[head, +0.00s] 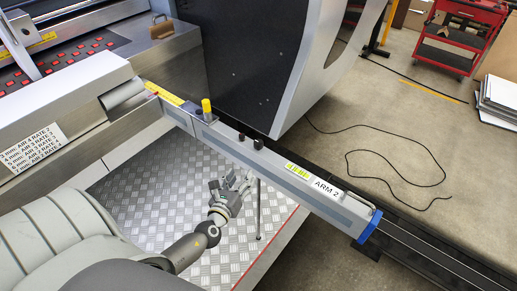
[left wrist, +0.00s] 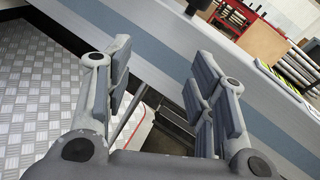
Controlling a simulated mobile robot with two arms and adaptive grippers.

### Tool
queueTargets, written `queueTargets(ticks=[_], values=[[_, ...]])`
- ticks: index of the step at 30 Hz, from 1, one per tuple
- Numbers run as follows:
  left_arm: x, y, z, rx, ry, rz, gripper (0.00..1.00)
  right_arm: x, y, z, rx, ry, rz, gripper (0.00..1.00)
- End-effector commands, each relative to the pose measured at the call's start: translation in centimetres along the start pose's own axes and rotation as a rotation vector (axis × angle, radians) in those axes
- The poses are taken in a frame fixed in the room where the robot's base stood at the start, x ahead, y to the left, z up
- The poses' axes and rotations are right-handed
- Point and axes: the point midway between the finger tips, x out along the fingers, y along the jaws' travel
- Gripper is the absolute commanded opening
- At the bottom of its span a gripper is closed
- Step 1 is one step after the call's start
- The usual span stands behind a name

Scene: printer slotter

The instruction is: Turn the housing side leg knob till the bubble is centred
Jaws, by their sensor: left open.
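A long grey beam labelled ARM 2 (head: 285,178) runs diagonally across the head view. Two black knobs (head: 258,143) and a yellow-topped part (head: 206,106) stand on it. A thin support leg (head: 259,205) hangs below the beam to a small foot on the floor plate. I cannot make out the bubble or tell which knob is the housing side leg knob. My left gripper (head: 236,183) is below the near side of the beam, left of the leg. In the left wrist view the gripper (left wrist: 162,75) is open; a thin dark rod (left wrist: 128,115) shows between its fingers, seemingly beyond them.
The dark machine housing (head: 250,60) rises behind the beam. Ribbed metal floor plate (head: 165,195) lies below, edged in red. A black cable (head: 385,150) lies on the floor at right, near a red cart (head: 462,35). A grey panel (head: 60,115) is at left.

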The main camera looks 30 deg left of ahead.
Motion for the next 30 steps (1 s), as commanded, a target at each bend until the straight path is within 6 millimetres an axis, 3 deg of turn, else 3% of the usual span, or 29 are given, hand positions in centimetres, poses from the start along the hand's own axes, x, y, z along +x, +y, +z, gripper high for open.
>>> queueTargets(ticks=[3, 8, 16, 24, 30], values=[[0.4, -1.7, 3.2, 0.161, -0.096, -0.054, 0.51, 0.8, -0.4, 0.9, 0.0, -0.013, -0.005, 0.42], [0.7, -2.8, 5.3, 0.258, -0.154, -0.08, 0.51, 1.0, -0.5, 0.7, 0.001, -0.01, -0.006, 0.42], [3.9, -3.2, 6.2, 0.266, -0.16, -0.081, 0.51, 0.6, -0.3, -0.9, 0.001, 0.015, -0.003, 0.42], [8.5, -3.6, 6.7, 0.264, -0.158, -0.08, 0.51, 0.5, -0.1, -0.8, 0.002, 0.014, -0.001, 0.42], [10.5, -3.9, 6.8, 0.263, -0.156, -0.081, 0.51, 0.6, 0.1, -0.5, 0.002, 0.009, 0.001, 0.42]])
